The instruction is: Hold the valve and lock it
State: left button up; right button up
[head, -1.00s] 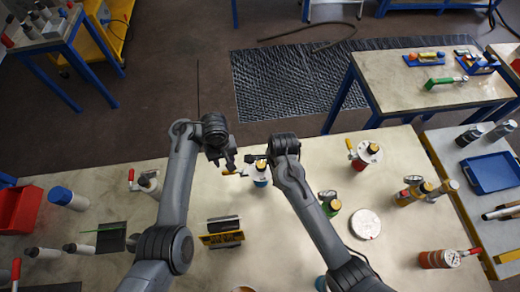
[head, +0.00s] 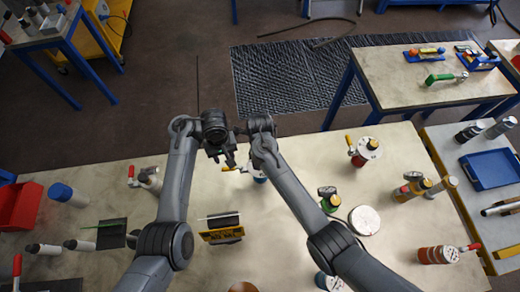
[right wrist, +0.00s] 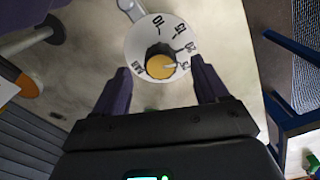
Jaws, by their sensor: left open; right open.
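A vessel with a valve (head: 259,177) stands on the table, its top largely hidden by my right arm. A yellow lever (head: 231,169) sticks out to its left. In the right wrist view, a white numbered dial (right wrist: 135,42) with a black knob and yellow cap (right wrist: 161,65) lies just beyond and between the fingertips of my right gripper (right wrist: 160,83), which is open and empty. In the head view, my right gripper is mostly hidden by its own wrist, over the vessel. My left gripper (head: 230,157) is open, just left of the vessel, close to the lever; contact cannot be told.
A black and yellow box (head: 221,235) stands in front of the vessel. A white disc (head: 364,220), a green vessel (head: 329,203) and a vessel with a red lever (head: 366,151) stand to the right. A red bin (head: 19,206) is at far left.

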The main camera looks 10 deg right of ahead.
aim_at(257, 172)
jog(key=shift+f, duration=2.05)
grip_shut()
